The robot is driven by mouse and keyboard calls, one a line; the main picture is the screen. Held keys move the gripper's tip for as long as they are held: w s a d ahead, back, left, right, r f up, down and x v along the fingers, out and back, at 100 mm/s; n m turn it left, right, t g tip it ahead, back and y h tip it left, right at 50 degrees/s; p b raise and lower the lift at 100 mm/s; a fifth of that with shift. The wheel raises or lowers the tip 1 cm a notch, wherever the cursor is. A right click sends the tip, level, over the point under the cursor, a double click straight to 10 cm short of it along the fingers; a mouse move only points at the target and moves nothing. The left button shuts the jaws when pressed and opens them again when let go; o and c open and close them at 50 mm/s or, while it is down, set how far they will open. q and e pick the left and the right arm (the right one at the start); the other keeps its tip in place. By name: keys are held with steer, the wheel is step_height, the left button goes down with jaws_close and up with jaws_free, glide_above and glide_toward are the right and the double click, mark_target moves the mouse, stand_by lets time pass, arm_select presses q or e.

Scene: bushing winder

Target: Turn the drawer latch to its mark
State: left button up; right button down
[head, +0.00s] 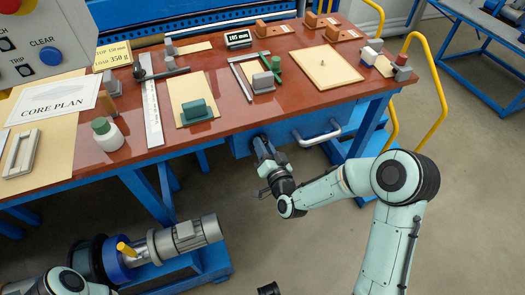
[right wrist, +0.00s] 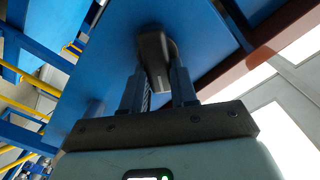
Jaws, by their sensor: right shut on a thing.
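The blue drawer (head: 345,138) is under the front of the red-brown worktop, with a pale bar handle (head: 317,134). My right gripper (head: 264,150) is at the drawer's front, left of the handle. In the right wrist view my right gripper (right wrist: 160,88) is shut on the dark grey drawer latch (right wrist: 153,50), with one finger on each side. The latch stands out from the blue drawer face. In the head view the gripper mostly hides the latch. I cannot make out its mark in either view.
The worktop (head: 225,140) above carries a steel ruler (head: 152,115), a green block (head: 196,110), a white bottle (head: 107,134) and several boards. Yellow rails (head: 437,90) stand at the right. Floor in front of the drawer is open.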

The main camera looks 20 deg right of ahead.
arm_select(q)
steer(key=shift+t, duration=0.4)
steer(key=f+b, duration=0.1)
steer(key=w+f+b, duration=0.1)
steer(key=b, duration=0.1)
steer(key=w+f+b, duration=0.1)
steer(key=f, duration=0.1)
arm_select(e)
steer(key=m, duration=1)
steer(key=shift+d+f, duration=0.25)
steer(key=shift+f, duration=0.15)
arm_select(q)
steer(key=shift+a, duration=0.1)
arm_select(e)
steer(key=shift+m, duration=0.3)
arm_select(q)
steer(key=shift+w, duration=0.1)
arm_select(e)
steer(key=c, duration=0.9)
jaws_free()
steer(key=shift+w+f, duration=0.1)
arm_select(q)
steer(key=shift+f+b, duration=0.1)
steer(key=shift+b, duration=0.2)
